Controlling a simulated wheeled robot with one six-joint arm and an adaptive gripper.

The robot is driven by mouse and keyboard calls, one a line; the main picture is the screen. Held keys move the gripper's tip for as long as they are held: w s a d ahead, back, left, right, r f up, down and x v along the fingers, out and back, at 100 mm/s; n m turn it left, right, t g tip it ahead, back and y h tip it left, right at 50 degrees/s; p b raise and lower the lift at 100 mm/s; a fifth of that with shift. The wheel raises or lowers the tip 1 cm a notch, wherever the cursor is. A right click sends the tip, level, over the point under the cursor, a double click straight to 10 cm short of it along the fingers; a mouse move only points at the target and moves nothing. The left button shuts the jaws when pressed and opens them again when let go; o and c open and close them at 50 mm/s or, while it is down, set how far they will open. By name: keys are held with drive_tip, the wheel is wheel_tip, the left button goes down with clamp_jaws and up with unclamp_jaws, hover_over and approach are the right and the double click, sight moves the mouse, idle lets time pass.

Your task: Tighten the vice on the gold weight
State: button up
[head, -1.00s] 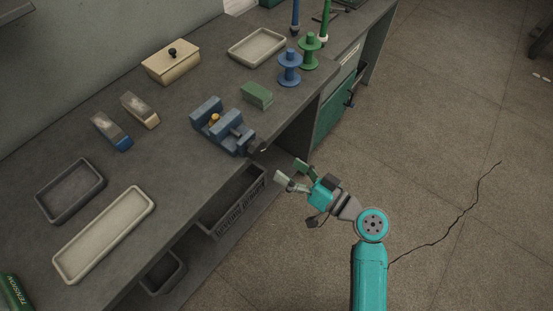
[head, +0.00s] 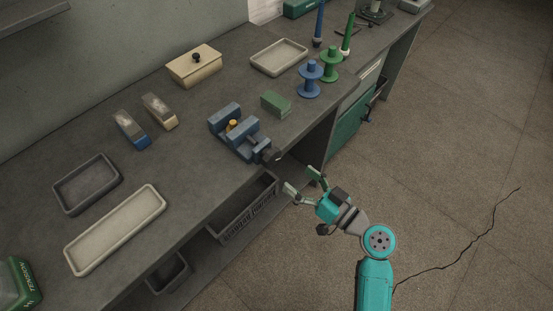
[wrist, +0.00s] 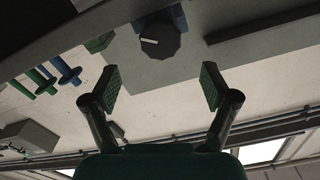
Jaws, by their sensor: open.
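The blue vice (head: 238,134) stands at the bench's front edge in the head view. The gold weight (head: 233,125) sits between its jaws; whether the jaws touch it I cannot tell. The vice's dark knob (head: 270,157) faces out over the edge. In the wrist view the knob (wrist: 160,40) has a pale mark and lies ahead of the fingers, roughly centred between them. My gripper (head: 303,181) is open and empty, in front of the bench edge, apart from the knob. It also shows in the wrist view (wrist: 160,85), its fingers spread wide.
A green block (head: 275,104) lies right of the vice, with blue (head: 310,78) and green (head: 330,64) spools beyond. Trays (head: 116,229) and a lidded box (head: 194,66) stand on the bench. A crate (head: 246,208) sits on the shelf below. The floor right of the bench is clear.

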sight(275, 160)
drive_tip(key=x, duration=0.9)
drive_tip(key=shift+w+a, duration=0.2)
drive_tip(key=c, duration=1.2)
